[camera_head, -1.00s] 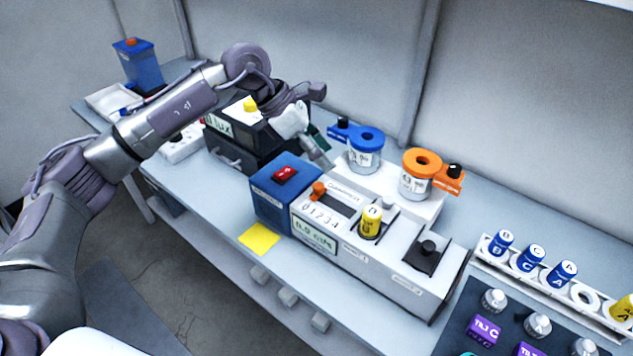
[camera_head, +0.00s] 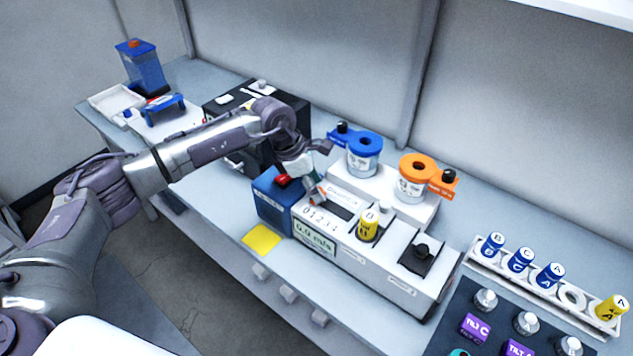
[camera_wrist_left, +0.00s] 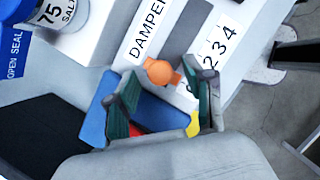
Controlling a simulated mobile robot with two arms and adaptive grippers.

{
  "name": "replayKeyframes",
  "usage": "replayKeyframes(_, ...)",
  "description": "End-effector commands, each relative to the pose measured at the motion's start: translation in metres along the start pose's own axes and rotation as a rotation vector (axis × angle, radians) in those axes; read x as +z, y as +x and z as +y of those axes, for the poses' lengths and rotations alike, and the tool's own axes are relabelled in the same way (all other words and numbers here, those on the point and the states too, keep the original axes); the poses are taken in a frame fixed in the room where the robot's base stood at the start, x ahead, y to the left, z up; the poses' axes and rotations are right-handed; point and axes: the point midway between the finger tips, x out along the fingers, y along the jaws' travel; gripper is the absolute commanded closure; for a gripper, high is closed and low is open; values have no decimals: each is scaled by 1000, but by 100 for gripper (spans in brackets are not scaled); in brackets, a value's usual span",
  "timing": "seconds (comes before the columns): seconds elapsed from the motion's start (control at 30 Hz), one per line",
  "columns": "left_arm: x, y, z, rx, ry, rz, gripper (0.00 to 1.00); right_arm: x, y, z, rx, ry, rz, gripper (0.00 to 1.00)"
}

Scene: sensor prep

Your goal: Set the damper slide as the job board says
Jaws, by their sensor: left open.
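The damper slide has an orange knob (camera_wrist_left: 160,72) beside a printed scale (camera_wrist_left: 218,45), of which 2, 3 and 4 read clearly in the left wrist view. In the head view the scale (camera_head: 320,218) is on top of the white unit (camera_head: 375,262), and my gripper mostly hides the knob. My left gripper (camera_head: 315,188) is open just above the knob. In the left wrist view its fingers (camera_wrist_left: 162,95) are apart, with the knob between and slightly beyond their tips; contact cannot be told. My right gripper is out of view.
A blue box with a red switch (camera_head: 282,181) adjoins the unit. A display (camera_head: 314,238) reads 0.0 m/s. A yellow cylinder (camera_head: 369,226) stands on the unit. Blue-lidded (camera_head: 364,155) and orange-lidded (camera_head: 414,178) jars stand behind. A bottle rack (camera_head: 520,274) is at right.

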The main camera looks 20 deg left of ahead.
Motion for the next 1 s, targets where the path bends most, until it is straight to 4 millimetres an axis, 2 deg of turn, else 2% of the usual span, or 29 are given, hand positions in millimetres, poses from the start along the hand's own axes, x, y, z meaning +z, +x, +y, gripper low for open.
replayKeyframes(0.13, 0, 8, 0, 1, 0, 0, 47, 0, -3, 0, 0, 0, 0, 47)
replayKeyframes(0.4, 0, 10, 0, 1, 0, 0, 47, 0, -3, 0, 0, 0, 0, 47)
replayKeyframes(0.47, 0, 10, 0, 1, 0, 0, 55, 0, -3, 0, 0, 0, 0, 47)
replayKeyframes(0.73, 0, 10, 0, 1, 0, 0, 100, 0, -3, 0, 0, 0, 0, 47)
replayKeyframes(1.0, 1, 10, -1, 1, 1, -1, 100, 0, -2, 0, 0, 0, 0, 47)
